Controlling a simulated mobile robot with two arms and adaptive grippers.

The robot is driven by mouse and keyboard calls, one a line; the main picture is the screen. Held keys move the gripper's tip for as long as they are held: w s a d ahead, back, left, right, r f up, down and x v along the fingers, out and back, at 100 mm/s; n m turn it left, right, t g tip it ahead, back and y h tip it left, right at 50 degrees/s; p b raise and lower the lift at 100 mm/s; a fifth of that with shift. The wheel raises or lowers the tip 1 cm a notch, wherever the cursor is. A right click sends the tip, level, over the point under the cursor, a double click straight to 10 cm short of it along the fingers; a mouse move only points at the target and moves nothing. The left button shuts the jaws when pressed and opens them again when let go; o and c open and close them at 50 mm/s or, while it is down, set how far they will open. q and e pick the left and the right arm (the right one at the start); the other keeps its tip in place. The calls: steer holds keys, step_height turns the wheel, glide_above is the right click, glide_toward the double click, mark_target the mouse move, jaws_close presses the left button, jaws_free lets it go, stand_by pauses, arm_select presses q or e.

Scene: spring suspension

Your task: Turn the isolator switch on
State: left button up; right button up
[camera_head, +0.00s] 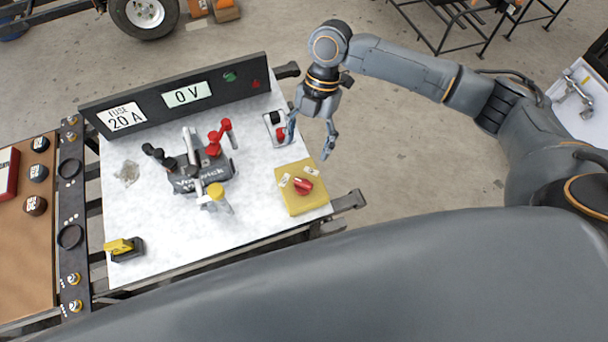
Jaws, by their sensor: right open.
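The isolator switch is a yellow box with a red knob (303,186) on top, and the yellow base (313,202) sits at the right front corner of the white marbled tabletop. White labels lie beside the knob, too small to read surely. My right gripper (309,143) comes from the upper right, pointing down with its two fingers spread and nothing between them. In the picture it is above the switch, apart from it, near the table's right edge. One finger overlaps a small red and black part (275,120) on a plate. My left gripper is not in view.
A black panel (150,118) at the back of the table reads "FUSE 20 A" and "0 V", with green and red lamps. A grey device (195,180) with black, red and yellow-topped parts stands mid-table. A yellow-black block (122,247) sits front left. The front middle is clear.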

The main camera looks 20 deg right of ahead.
mark_target(303, 181)
steer(key=shift+n, duration=0.4)
steer(key=x, duration=0.3)
steer(key=d+p+x, duration=0.1)
steer(key=x, duration=0.7)
steer(key=shift+d+f, duration=0.1)
steer(key=shift+f, duration=0.35)
steer(key=shift+c, duration=0.4)
steer(key=shift+p, duration=0.3)
steer(key=c, duration=1.1)
